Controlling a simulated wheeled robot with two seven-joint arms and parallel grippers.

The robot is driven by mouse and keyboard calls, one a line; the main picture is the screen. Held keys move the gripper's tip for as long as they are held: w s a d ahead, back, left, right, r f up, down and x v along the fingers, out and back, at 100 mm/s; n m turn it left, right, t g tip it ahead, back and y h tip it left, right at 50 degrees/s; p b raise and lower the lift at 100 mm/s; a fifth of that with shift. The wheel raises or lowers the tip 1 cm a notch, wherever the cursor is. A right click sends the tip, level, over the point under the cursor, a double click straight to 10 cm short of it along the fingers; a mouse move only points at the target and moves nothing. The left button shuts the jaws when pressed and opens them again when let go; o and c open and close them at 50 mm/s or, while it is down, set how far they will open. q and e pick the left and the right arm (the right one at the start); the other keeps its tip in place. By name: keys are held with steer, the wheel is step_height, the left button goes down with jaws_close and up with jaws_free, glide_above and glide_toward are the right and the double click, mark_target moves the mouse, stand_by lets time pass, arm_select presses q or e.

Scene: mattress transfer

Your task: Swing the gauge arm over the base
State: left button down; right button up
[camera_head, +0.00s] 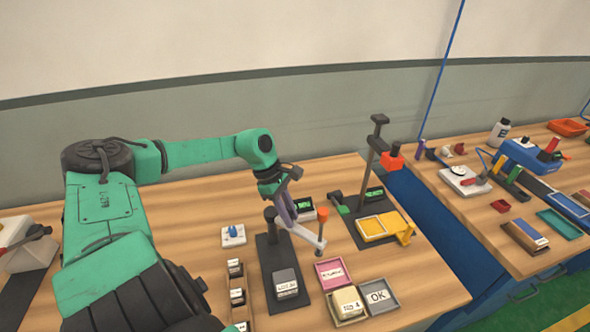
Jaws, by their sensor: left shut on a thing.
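The gauge stands on a dark, long base (271,262) on the near wooden table. A dark post (271,226) rises from its back end. The pale grey gauge arm (305,236) slants out to the right, and its far end with an orange-red knob (322,214) hangs beyond the base's right edge. A grey labelled block (286,284) sits on the front of the base. My left gripper (287,217) is shut on the gauge arm near the post; its fingers partly hide that part of the arm. My right gripper is not in view.
Right of the base are a pink tray (332,272), a tray holding a cream block (348,303), and a grey OK tray (379,294). A dark stand (378,150) with a yellow tray (383,226) is farther right. A narrow rack (236,287) lies close left.

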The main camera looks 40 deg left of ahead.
arm_select(q)
steer(key=shift+s+f+m+g+b, duration=0.25)
steer(key=shift+s+m+b, duration=0.35)
steer(key=shift+m, duration=0.3)
steer(key=shift+s+a+r+m+g+b, duration=0.15)
steer(key=shift+s+m+g+b, duration=0.3)
steer(key=shift+m+b, duration=0.45)
steer(key=shift+s+a+m+g+b, duration=0.15)
steer(key=shift+s+m+g+b, duration=0.4)
steer(key=shift+m, duration=0.55)
steer(key=shift+s+a+r+m+g+b, duration=0.2)
steer(key=shift+s+m+b, duration=0.35)
steer(key=shift+m+b, duration=0.4)
steer(key=shift+f, duration=0.1)
steer(key=c, duration=0.7)
jaws_free()
steer(key=shift+c, duration=0.2)
